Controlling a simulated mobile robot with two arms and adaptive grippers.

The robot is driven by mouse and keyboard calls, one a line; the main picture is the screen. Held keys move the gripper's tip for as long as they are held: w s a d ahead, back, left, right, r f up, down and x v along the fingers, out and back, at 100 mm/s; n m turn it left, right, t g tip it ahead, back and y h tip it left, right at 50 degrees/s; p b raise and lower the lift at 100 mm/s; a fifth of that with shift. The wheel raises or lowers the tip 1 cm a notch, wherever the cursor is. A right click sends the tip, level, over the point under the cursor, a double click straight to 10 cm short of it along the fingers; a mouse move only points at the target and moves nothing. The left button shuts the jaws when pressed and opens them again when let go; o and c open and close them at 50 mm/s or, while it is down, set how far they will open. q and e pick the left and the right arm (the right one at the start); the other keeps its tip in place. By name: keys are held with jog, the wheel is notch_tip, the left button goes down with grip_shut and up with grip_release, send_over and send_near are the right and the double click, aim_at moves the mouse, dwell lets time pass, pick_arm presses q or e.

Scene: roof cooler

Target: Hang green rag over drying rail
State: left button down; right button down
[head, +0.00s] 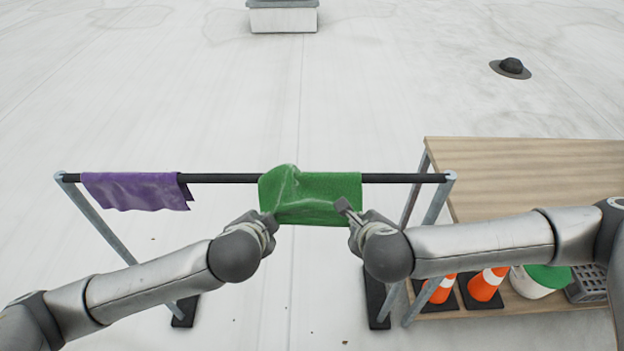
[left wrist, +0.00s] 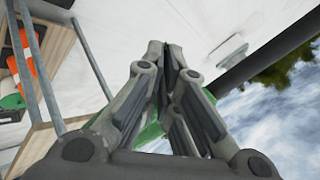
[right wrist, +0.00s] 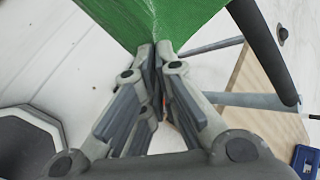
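The green rag (head: 325,190) lies over the black drying rail (head: 220,178), right of its middle. Its front part hangs toward me, with a raised fold at its left side. My left gripper (head: 268,220) is at the rag's lower left corner. In the left wrist view its fingers (left wrist: 168,50) are closed, with green cloth (left wrist: 151,132) showing behind them. My right gripper (head: 347,210) is at the lower right corner. In the right wrist view its fingers (right wrist: 157,50) are closed where the rag (right wrist: 150,15) narrows to them. The rag's far side is hidden.
A purple rag (head: 135,190) hangs at the rail's left end. A wooden table (head: 530,175) stands close to the rail's right end. Orange cones (head: 486,284), a white and green bucket (head: 540,280) and a grey crate (head: 588,283) sit on its lower shelf. The rail between the rags is bare.

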pick_arm(q)
jog(key=shift+w+a+f, duration=0.15)
jog(key=shift+a, duration=0.1)
pick_arm(e)
jog(key=shift+w+d+f, duration=0.1)
jog(key=shift+w+d, duration=0.05)
jog(key=shift+d, duration=0.1)
pick_arm(q)
jog(key=c, duration=1.9)
grip_release()
pick_arm(e)
jog(key=c, duration=1.9)
grip_release()
pick_arm(q)
jog(key=o, duration=0.5)
jog(key=shift+d, duration=0.15)
jog(key=shift+c, duration=0.2)
pick_arm(e)
jog(key=o, duration=0.5)
jog(key=shift+a, duration=0.15)
jog(key=shift+c, duration=0.2)
pick_arm(q)
jog(key=shift+s, duration=0.2)
pick_arm(e)
jog(key=shift+s, duration=0.2)
